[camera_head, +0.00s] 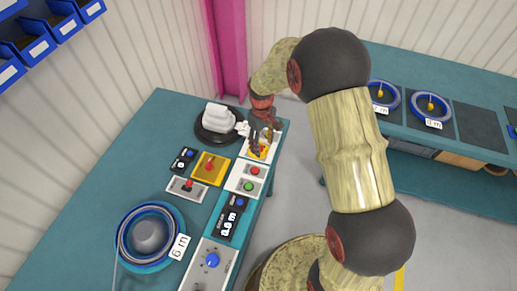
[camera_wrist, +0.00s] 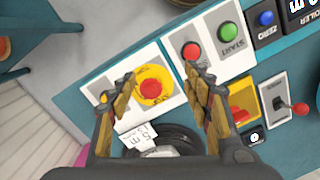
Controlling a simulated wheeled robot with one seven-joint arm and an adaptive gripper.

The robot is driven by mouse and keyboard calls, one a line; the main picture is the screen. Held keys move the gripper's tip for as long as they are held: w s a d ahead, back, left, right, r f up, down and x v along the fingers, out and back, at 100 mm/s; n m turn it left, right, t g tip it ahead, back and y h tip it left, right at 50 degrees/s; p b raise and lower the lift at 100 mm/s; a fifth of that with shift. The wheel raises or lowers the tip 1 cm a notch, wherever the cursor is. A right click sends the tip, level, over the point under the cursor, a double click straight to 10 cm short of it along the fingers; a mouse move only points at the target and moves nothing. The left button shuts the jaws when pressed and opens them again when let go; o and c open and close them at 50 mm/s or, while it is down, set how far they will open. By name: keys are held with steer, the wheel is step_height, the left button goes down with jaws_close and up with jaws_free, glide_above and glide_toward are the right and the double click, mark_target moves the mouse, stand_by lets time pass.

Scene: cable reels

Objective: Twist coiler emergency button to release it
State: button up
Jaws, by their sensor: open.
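The coiler emergency button (camera_wrist: 151,88) is a red cap on a yellow round base, set on a white box at the bench's edge. In the head view the emergency button's yellow part (camera_head: 260,150) shows beneath my gripper, mostly covered by it. My gripper (camera_wrist: 158,84) is open, and in the wrist view its two fingers stand to the left and right of the button with nothing between them. In the head view my gripper (camera_head: 262,138) is above that box. I cannot tell how far the fingertips are from the button.
Beside it sits a box with a red button (camera_wrist: 191,50) and a green START button (camera_wrist: 229,31). A black reel (camera_head: 210,135) with a white block is left of my gripper. A blue cable coil (camera_head: 138,212) lies on the teal bench (camera_head: 118,150). Another bench stands at right.

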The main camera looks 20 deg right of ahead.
steer(key=w+n, duration=0.1)
steer(key=w, duration=0.1)
steer(key=w+r+n+t, duration=0.1)
steer(key=w, duration=0.1)
steer(key=shift+a+r, duration=0.1)
steer(key=shift+r, duration=0.1)
steer(key=shift+n, duration=0.3)
steer(key=shift+f, duration=0.15)
step_height(320, 180, down, 8)
steer(key=shift+r+b, duration=0.25)
steer(key=shift+b, duration=0.4)
steer(key=shift+c, duration=0.9)
steer(key=c, duration=1)
